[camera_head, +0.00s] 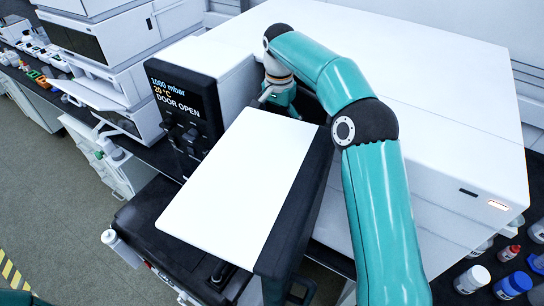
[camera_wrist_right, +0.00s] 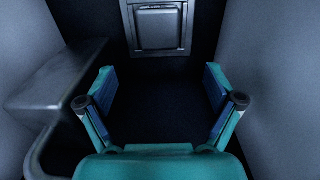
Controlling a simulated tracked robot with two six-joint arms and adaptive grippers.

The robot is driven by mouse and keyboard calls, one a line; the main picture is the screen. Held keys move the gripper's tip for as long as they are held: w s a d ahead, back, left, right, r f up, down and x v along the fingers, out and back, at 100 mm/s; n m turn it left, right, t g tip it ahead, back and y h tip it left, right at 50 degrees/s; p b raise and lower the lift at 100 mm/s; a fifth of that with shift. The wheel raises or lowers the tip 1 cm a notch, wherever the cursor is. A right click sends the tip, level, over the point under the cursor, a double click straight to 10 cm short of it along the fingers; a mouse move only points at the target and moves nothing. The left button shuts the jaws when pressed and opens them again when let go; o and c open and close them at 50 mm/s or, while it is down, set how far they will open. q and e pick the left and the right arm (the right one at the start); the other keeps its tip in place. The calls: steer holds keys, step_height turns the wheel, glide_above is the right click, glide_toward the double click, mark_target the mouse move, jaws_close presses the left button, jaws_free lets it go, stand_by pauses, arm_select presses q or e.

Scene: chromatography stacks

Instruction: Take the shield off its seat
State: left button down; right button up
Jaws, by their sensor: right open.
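In the right wrist view, a grey square plate with rounded corners (camera_wrist_right: 158,30), which looks like the shield, sits in a lighter frame (camera_wrist_right: 158,53) on the dark back wall of a chamber. My right gripper (camera_wrist_right: 158,88) is open and empty, its two blue-padded fingers spread wide. It is inside the chamber, apart from the plate, roughly in line with it. In the head view, my right arm reaches over the white instrument into the opening behind its open door; the fingers and the plate are hidden there. My left gripper is not in view.
The open door (camera_head: 243,180) has a white face and dark edge. A display (camera_head: 183,115) reads 1000 mbar, 20 °C, DOOR OPEN. In the wrist view, a grey ledge (camera_wrist_right: 55,75) juts out at left and pale walls flank both sides. Bottles (camera_head: 472,279) stand at right.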

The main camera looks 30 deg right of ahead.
step_height(320, 180, down, 3)
steer(key=shift+f, duration=0.1)
steer(key=f, duration=0.1)
steer(key=f+p, duration=0.1)
steer(key=f, duration=0.1)
steer(key=f+p, duration=0.1)
steer(key=f, duration=0.1)
steer(key=shift+s, duration=0.3)
steer(key=shift+f, duration=0.15)
steer(key=c, duration=1.4)
steer(key=shift+r, duration=0.2)
